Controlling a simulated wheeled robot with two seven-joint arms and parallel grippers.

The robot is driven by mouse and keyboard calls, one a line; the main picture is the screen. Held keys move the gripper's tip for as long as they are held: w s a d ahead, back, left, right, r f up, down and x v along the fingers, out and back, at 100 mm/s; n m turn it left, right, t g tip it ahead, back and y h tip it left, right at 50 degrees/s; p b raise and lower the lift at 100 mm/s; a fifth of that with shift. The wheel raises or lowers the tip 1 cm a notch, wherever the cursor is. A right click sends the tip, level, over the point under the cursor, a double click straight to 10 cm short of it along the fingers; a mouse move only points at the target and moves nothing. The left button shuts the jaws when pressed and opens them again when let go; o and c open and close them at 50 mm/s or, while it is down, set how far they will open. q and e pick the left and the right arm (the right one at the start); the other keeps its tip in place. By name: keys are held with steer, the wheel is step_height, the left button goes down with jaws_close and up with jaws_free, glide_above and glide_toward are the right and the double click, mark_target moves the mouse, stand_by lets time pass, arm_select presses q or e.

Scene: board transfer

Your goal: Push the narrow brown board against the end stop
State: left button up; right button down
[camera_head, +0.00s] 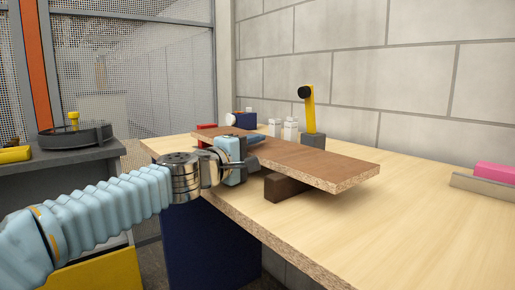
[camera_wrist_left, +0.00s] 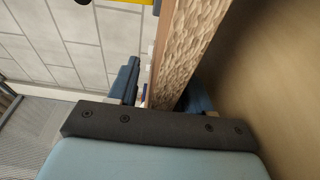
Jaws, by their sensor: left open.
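The narrow brown board (camera_head: 315,160) has a brown top and chipboard edges, and lies raised above the table on a dark brown block (camera_head: 284,187). In the left wrist view its chipboard edge (camera_wrist_left: 190,45) runs up the picture between my fingers. My left gripper (camera_head: 243,152) is at the board's near long side, with one finger above the board and one below. Its jaws (camera_wrist_left: 160,92) are open around the board; whether they touch it I cannot tell. I cannot tell which thing is the end stop. My right gripper is not in view.
A red piece (camera_head: 206,127) is at the board's far left end. Behind the board stand a yellow post (camera_head: 309,108) on a grey base and small white pieces (camera_head: 290,130). A metal strip (camera_head: 483,186) with a pink block (camera_head: 494,171) lies at right. The table's front right (camera_head: 390,235) is clear.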

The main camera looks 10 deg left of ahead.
arm_select(q)
steer(key=shift+w+d, duration=0.25)
steer(key=shift+w, duration=0.25)
jaws_close()
stand_by(1.1)
steer(key=shift+o, duration=0.4)
jaws_free()
